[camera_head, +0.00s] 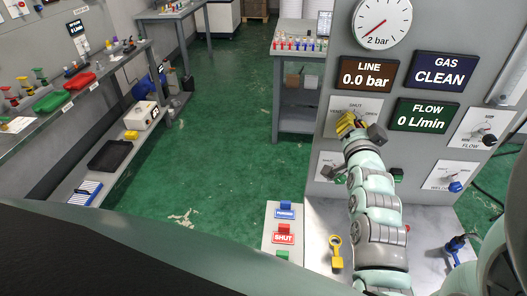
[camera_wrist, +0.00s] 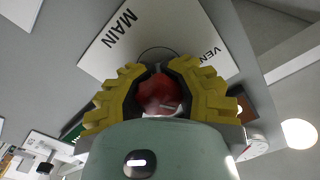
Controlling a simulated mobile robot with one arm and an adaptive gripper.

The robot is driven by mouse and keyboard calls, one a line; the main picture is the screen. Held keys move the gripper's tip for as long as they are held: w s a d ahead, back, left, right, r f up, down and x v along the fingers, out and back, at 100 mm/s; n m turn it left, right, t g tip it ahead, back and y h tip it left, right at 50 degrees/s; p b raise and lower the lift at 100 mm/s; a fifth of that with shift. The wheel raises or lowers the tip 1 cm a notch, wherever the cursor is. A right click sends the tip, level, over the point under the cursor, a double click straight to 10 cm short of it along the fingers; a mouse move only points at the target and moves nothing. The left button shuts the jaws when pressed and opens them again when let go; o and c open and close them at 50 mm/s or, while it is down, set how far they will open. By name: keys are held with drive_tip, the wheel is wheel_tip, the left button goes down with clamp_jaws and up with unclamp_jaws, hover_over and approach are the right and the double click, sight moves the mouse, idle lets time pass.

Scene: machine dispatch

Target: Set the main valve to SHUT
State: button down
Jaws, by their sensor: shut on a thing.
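The main valve's red knob (camera_wrist: 158,96) sits between my gripper's yellow fingers in the wrist view. Its white plate (camera_wrist: 120,45) reads MAIN, with part of a VENT label to the right. In the head view the valve's plate (camera_head: 368,105) is on the grey panel, with small lettering that seems to include SHUT and OPEN. My gripper (camera_head: 348,122) is at this plate and hides the knob there. In the wrist view my gripper (camera_wrist: 158,88) is shut on the red knob, a finger on each side. The knob's pointer setting cannot be read.
The panel displays show LINE 0.0 bar (camera_head: 367,74), GAS CLEAN (camera_head: 438,70) and FLOW 0 L/min (camera_head: 427,116). A round gauge (camera_head: 382,20) is above. FLOW plate (camera_head: 482,128) is at right. A red SHUT tag (camera_head: 283,235) and yellow tool (camera_head: 336,250) lie below.

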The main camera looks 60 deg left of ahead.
drive_tip(key=m+b, duration=0.2)
drive_tip(key=b, duration=0.1)
drive_tip(key=shift+w+m, duration=0.1)
drive_tip(key=shift+m, duration=0.3)
drive_tip(key=shift+r+m+b, duration=0.1)
drive_tip(key=shift+m+b, duration=1)
drive_tip(key=shift+m, duration=0.4)
drive_tip(key=c, duration=0.6)
unclamp_jaws()
drive_tip(key=v, duration=0.7)
drive_tip(key=shift+s+d, duration=0.15)
drive_tip(key=shift+s, duration=0.15)
